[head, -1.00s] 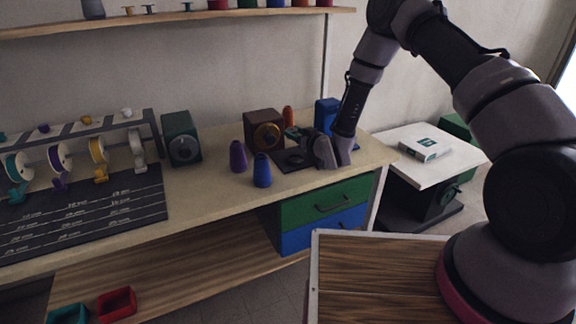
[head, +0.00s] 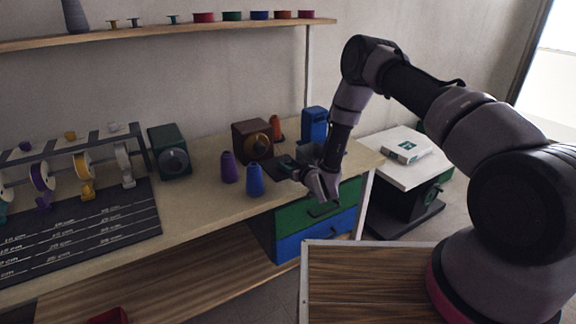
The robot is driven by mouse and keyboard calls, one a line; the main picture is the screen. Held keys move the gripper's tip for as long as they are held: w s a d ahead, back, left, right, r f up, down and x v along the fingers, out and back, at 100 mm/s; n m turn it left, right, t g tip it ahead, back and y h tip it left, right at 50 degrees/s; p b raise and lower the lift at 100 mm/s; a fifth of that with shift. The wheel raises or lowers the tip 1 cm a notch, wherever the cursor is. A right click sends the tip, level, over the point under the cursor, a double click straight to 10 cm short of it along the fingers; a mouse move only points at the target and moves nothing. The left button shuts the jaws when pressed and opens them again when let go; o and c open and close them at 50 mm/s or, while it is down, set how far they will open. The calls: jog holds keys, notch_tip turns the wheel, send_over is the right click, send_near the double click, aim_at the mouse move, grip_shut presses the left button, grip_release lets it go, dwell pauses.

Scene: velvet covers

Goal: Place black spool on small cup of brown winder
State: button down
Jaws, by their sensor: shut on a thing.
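The brown winder (head: 245,146) stands on the table against the wall, with a gold-brown dial on its front. A dark flat base (head: 284,159) lies to its right and is partly covered by my gripper. My gripper (head: 287,170) is in front and to the right of the winder, pointing left, low over the table. It is shut on a small dark thing at its tips, which fits the black spool, but its outline blends with the dark base and fingers. The small cup cannot be made out.
A purple cone (head: 228,168) and a blue cone (head: 254,180) stand close left of my gripper. An orange cone (head: 277,128) and a blue winder (head: 314,124) stand behind. A green winder (head: 170,150) is further left, past free tabletop.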

jog(key=shift+f, duration=0.25)
jog(key=shift+c, duration=1.7)
grip_release()
